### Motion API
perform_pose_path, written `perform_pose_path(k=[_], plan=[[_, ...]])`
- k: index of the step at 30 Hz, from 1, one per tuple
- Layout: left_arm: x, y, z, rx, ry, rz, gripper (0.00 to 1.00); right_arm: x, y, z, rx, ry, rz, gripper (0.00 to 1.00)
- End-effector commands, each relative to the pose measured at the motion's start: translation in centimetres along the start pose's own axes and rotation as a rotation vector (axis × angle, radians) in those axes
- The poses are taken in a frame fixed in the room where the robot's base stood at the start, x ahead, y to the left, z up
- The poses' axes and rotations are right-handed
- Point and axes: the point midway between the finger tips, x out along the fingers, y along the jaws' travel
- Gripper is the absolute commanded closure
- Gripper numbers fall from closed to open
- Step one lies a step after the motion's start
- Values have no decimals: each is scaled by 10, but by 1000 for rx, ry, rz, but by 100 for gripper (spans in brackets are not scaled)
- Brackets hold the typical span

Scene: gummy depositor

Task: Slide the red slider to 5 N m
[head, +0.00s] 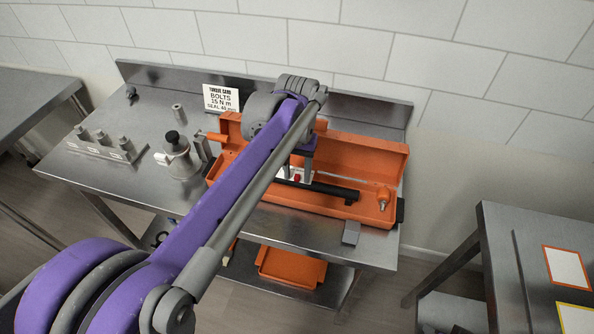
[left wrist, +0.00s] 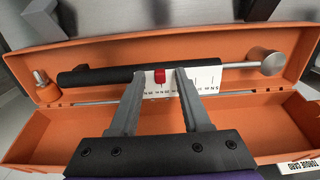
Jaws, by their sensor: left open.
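The red slider (left wrist: 160,77) sits on a white scale (left wrist: 206,80) with small tick marks and print, on a torque wrench with a black handle (left wrist: 95,75) and a round silver head (left wrist: 268,62). The wrench lies in an open orange case (left wrist: 150,42). My left gripper (left wrist: 159,74) is open, one finger on each side of the slider, with gaps visible. Whether the fingertips touch the scale is unclear. In the head view my arm partly hides the scale, and the slider (head: 297,178) shows as a small red spot. My right gripper is not in view.
The case (head: 380,155) stands on a steel bench (head: 80,165). A card (head: 221,98) reads BOLTS 15 N m. Left of the case are a grey block with sockets (head: 105,146) and a metal pot (head: 178,160). An orange bin (head: 292,268) is below.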

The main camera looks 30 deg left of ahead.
Motion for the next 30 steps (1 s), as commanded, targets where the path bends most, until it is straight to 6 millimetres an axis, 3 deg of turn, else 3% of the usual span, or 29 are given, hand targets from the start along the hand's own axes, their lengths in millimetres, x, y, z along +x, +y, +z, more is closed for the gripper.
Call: perform_pose_path(k=[2, 9, 30], plan=[[0, 0, 0, 0, 0, 0, 56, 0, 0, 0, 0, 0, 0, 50], [0, 0, 0, 0, 0, 0, 99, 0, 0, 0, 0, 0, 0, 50], [0, 0, 0, 0, 0, 0, 100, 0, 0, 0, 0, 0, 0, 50]])
